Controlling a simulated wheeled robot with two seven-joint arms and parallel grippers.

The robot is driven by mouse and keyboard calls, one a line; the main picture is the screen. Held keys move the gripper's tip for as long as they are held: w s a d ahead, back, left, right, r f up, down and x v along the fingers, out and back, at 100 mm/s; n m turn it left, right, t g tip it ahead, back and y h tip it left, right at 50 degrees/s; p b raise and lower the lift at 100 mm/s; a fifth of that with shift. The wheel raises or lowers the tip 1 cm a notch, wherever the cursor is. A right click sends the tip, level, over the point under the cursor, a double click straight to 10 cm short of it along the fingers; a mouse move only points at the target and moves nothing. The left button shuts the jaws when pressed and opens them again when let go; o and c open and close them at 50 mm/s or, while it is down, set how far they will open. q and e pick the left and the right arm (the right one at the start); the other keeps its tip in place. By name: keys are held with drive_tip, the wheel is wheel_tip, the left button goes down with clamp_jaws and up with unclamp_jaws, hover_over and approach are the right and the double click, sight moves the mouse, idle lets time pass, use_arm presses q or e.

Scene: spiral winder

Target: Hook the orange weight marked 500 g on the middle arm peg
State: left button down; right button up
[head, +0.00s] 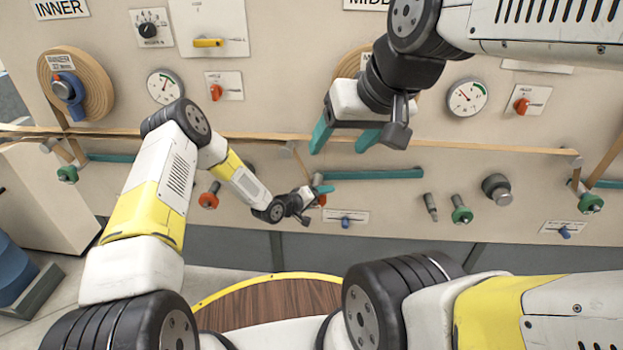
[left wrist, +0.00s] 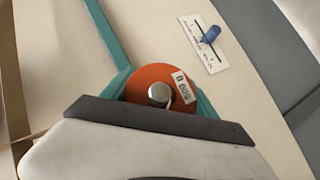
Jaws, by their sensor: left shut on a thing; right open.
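The orange weight marked 500 g (left wrist: 150,76) is a disc with a metal knob, its white label facing the left wrist camera. My left gripper (head: 323,192) is shut on it, its teal fingers on both sides of the disc. In the head view only a sliver of orange (head: 323,201) shows at the fingertips. The middle teal arm (head: 375,174) runs level along the panel, its left end close to my left gripper. The teal bar also shows in the left wrist view (left wrist: 106,36). I cannot make out its peg. My right gripper (head: 345,139) is open and empty above the arm.
Another orange weight (head: 209,200) sits on the panel left of my left gripper. A green weight (head: 461,215) and a dark grey one (head: 496,188) sit at right. A label with a blue knob (head: 346,221) is just below the middle arm. A wooden strip (head: 470,146) crosses above.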

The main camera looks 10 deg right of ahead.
use_arm(q)
drive_tip(key=shift+c, duration=0.8)
unclamp_jaws()
drive_tip(key=s+a+r+m+y, duration=0.15)
drive_tip(key=a+r+y, duration=0.25)
drive_tip(key=a+r, duration=0.95)
drive_tip(key=s+a+r+m+y, duration=0.1)
drive_tip(key=s+a+r+y, duration=0.25)
drive_tip(key=a+r, duration=1)
drive_tip(key=s+a+r+y, duration=0.2)
drive_tip(key=s+a+r, duration=0.3)
drive_tip(key=s+r, duration=0.9)
drive_tip(key=s, duration=0.6)
drive_tip(key=s+a+r+g, duration=0.1)
drive_tip(key=s, duration=0.7)
drive_tip(key=shift+s+a+r, duration=0.15)
drive_tip(key=shift+s+r, duration=0.2)
